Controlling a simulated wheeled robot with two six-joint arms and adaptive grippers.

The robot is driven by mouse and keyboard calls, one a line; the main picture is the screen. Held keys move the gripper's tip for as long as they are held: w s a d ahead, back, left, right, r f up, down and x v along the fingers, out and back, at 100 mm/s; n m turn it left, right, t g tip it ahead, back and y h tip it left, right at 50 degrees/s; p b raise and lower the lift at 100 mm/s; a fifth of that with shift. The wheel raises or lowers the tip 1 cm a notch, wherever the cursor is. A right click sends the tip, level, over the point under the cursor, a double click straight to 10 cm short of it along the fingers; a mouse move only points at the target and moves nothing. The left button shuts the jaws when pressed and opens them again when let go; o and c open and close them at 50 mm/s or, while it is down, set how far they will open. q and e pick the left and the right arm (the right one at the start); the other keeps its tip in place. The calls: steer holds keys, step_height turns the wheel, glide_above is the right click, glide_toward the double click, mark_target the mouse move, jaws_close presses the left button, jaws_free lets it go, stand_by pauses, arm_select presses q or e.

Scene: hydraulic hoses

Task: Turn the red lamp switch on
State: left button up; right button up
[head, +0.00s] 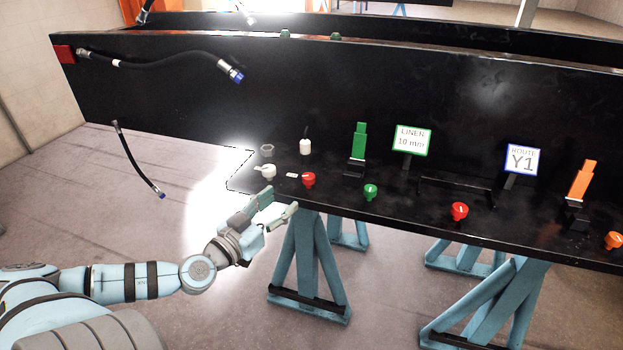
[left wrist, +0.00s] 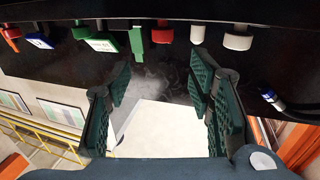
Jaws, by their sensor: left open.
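A red knob switch (head: 308,180) stands on the black bench ledge beside a small white tag (head: 291,175). A second red knob (head: 460,211) stands farther right; I cannot tell from the frames which is the lamp switch. My left gripper (head: 284,200) is open and empty, just in front of the ledge edge, close to the nearer red knob and apart from it. In the left wrist view, a red knob (left wrist: 162,35) shows beyond the open fingers (left wrist: 157,82), next to a white knob (left wrist: 197,33). My right gripper is not in view.
The white knob (head: 268,171) and a green knob (head: 370,191) flank the nearer red knob. Behind stand a white-capped part (head: 306,146), a green upright piece (head: 358,142) and signs (head: 412,140). Black hoses (head: 150,62) hang left. Blue trestles (head: 307,262) stand below the ledge.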

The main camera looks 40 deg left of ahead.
mark_target(309, 176)
arm_select(q)
steer(key=w, duration=0.2)
steer(key=w+a+b, duration=0.1)
steer(key=w, duration=0.2)
steer(key=shift+w+a, duration=0.1)
steer(key=w+p, duration=0.1)
steer(key=w+r+p, duration=0.1)
steer(key=shift+w+a, duration=0.1)
steer(key=shift+w, duration=0.3)
steer(key=w+p, duration=0.1)
steer(key=p, duration=0.1)
steer(key=w+p, duration=0.3)
steer(key=p, duration=0.1)
steer(key=shift+w+f, duration=0.3)
steer(key=shift+w, duration=0.1)
steer(key=shift+w+p, duration=0.1)
steer(key=shift+p, duration=0.25)
steer(key=shift+f, duration=0.25)
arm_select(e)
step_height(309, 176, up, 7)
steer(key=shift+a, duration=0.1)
arm_select(q)
steer(key=shift+c, duration=0.6)
